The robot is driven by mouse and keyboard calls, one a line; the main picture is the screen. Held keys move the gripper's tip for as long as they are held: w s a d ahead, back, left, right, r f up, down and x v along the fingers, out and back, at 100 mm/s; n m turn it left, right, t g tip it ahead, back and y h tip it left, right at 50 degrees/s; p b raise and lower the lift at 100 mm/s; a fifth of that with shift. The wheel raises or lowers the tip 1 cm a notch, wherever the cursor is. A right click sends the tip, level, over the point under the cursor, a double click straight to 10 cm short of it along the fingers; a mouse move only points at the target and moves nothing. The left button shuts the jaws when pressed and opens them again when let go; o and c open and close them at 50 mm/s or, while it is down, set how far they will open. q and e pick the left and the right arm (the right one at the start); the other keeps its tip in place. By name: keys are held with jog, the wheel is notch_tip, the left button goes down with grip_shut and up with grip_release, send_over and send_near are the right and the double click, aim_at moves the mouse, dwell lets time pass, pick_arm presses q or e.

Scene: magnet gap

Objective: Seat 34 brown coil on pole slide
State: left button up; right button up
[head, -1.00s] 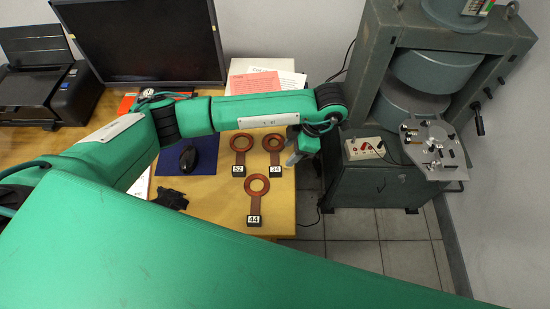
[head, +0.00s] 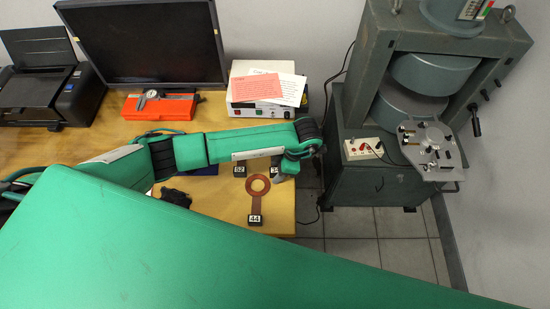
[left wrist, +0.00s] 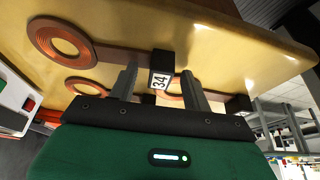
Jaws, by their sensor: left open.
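The 34 coil is a brown ring (left wrist: 62,42) with a flat strip to a black block (left wrist: 160,72) labelled 34, lying on the wooden table in the left wrist view. My left gripper (left wrist: 157,75) is open, with one finger on each side of that block; I cannot tell whether they touch it. In the head view my left gripper (head: 283,175) is at the table's right edge, and my arm hides the 34 ring and most of its label. The grey magnet (head: 430,75) stands at right with a metal plate of fittings (head: 432,150); I cannot make out the pole slide.
The 44 coil (head: 257,186) lies just nearer on the table; the 62 block (head: 239,171) is to the left, its ring hidden by my arm. A floor gap separates table and cabinet.

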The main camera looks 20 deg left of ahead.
pick_arm(q)
jog(key=shift+c, duration=0.2)
grip_shut()
jog(key=shift+r, duration=0.1)
